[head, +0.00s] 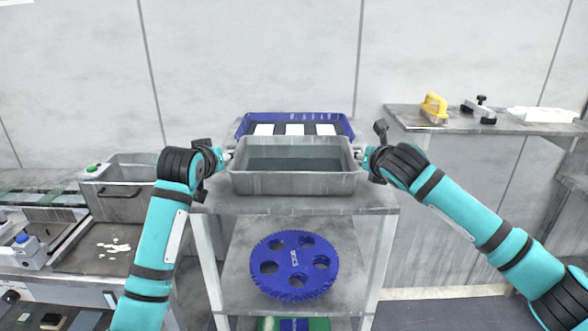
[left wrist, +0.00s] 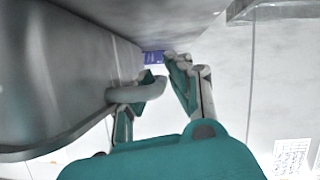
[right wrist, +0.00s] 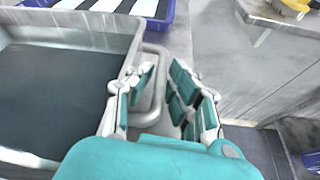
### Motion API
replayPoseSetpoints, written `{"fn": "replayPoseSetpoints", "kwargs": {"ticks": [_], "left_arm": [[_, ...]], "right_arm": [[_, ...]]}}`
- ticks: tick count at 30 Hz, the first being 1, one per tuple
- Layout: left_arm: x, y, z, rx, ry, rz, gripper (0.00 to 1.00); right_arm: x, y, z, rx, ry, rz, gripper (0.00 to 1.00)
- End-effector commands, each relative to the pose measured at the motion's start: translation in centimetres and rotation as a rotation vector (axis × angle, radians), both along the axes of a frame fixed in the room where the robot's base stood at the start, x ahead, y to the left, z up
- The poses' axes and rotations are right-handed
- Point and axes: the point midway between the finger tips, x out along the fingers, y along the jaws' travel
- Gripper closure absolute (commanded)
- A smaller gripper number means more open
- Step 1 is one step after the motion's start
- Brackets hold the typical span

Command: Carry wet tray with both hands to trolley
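The wet tray (head: 293,184) is a grey metal box with a dark, greenish-grey inside. It appears to rest level on the top of a grey shelved stand (head: 380,203). My left gripper (head: 227,157) is at the tray's left handle. In the left wrist view its fingers (left wrist: 172,85) are apart, on either side of the handle's outer bar (left wrist: 140,93). My right gripper (head: 367,158) is at the right handle. In the right wrist view its fingers (right wrist: 164,72) are spread around the handle (right wrist: 146,101), with a visible gap. The tray's underside is hidden.
A blue tray (head: 345,125) with white and dark panels lies behind. A blue holed disc (head: 292,283) sits on the lower shelf. At right, a shelf (head: 455,121) carries a yellow-handled tool (head: 433,107). At left stands a grey bin (head: 125,180) by equipment.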

Motion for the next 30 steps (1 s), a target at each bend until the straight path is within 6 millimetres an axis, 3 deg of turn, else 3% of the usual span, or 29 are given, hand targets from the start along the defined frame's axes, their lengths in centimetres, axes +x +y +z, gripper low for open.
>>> {"fn": "replayPoseSetpoints", "kwargs": {"ticks": [4, 9, 23, 30], "left_arm": [[-0.01, -0.02, 0.0, 0.0, 0.0, 0.0, 0.83], [-0.03, -0.01, -0.02, 0.0, 0.001, 0.0, 1.0], [-0.05, -0.01, -0.06, 0.0, 0.002, 0.0, 1.0], [-0.02, -0.01, 0.86, -0.001, -0.009, -0.001, 1.0]], "right_arm": [[-0.01, 0.0, 0.03, 0.0, 0.0, 0.0, 0.83], [-0.02, -0.02, 0.03, 0.0, 0.0, 0.0, 1.0], [-0.03, -0.02, 0.02, 0.001, 0.0, 0.0, 1.0], [0.0, 0.0, 0.96, 0.002, -0.01, 0.001, 1.0]]}}
